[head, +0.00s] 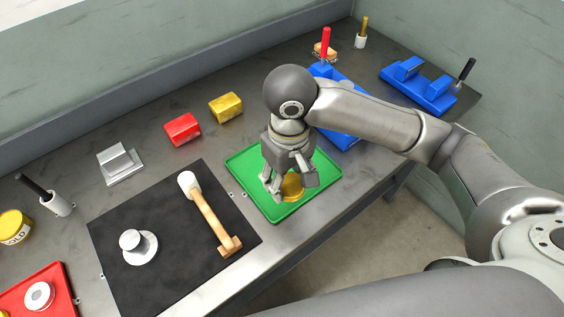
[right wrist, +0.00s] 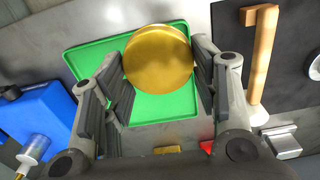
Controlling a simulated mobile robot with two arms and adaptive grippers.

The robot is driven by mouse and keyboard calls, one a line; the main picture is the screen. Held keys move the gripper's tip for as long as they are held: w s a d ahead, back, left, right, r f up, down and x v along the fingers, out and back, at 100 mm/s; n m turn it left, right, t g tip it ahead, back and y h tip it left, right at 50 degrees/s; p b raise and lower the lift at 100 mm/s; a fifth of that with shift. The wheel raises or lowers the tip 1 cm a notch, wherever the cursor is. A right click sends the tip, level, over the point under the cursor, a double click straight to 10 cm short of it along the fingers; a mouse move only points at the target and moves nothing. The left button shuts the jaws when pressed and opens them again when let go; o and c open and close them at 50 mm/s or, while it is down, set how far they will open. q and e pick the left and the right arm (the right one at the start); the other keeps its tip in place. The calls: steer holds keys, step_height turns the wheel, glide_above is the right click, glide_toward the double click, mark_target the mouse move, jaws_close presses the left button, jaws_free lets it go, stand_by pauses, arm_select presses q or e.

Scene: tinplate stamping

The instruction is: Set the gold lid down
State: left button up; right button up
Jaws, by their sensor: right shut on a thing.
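The gold lid (head: 293,186) is a round disc, partly hidden by my right gripper (head: 289,180) in the head view. In the right wrist view the lid (right wrist: 158,59) sits between the two fingers of my right gripper (right wrist: 160,62), which is shut on it. The lid is over the green tray (head: 246,181), which also shows in the right wrist view (right wrist: 88,45). I cannot tell whether the lid touches the tray floor. My left gripper is not in view.
A black mat (head: 115,215) left of the tray bears a mallet (head: 210,215) and a silver knobbed piece (head: 137,246). Red (head: 182,130) and yellow (head: 226,107) blocks stand behind. Blue fixtures (head: 418,86) are at the right. A red tray (head: 62,290) is at the lower left.

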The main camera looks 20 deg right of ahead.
steer(key=shift+w+f, duration=0.3)
steer(key=shift+w, duration=0.05)
steer(key=w+d+f, duration=0.1)
steer(key=w+f, duration=0.1)
steer(key=w, duration=0.2)
steer(key=w+f+p, duration=0.1)
steer(key=w+f, duration=0.2)
steer(key=w+d+f, duration=0.1)
steer(key=w+f, duration=0.2)
steer(key=w, duration=0.1)
steer(key=shift+w+d+f, duration=0.1)
steer(key=shift+w+d, duration=0.2)
steer(key=shift+d, duration=0.05)
steer(key=shift+w+d+f, duration=0.1)
steer(key=shift+w+f, duration=0.15)
steer(key=shift+f, duration=0.1)
steer(key=shift+w+f+p, duration=0.15)
steer(key=shift+f+p, duration=0.1)
steer(key=shift+p, duration=0.15)
step_height(320, 180, down, 2)
steer(key=shift+f+p, duration=0.15)
steer(key=shift+p, duration=0.35)
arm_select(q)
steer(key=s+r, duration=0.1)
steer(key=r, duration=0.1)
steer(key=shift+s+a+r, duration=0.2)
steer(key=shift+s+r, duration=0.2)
arm_select(e)
steer(key=shift+f, duration=0.3)
steer(key=shift+f, duration=0.1)
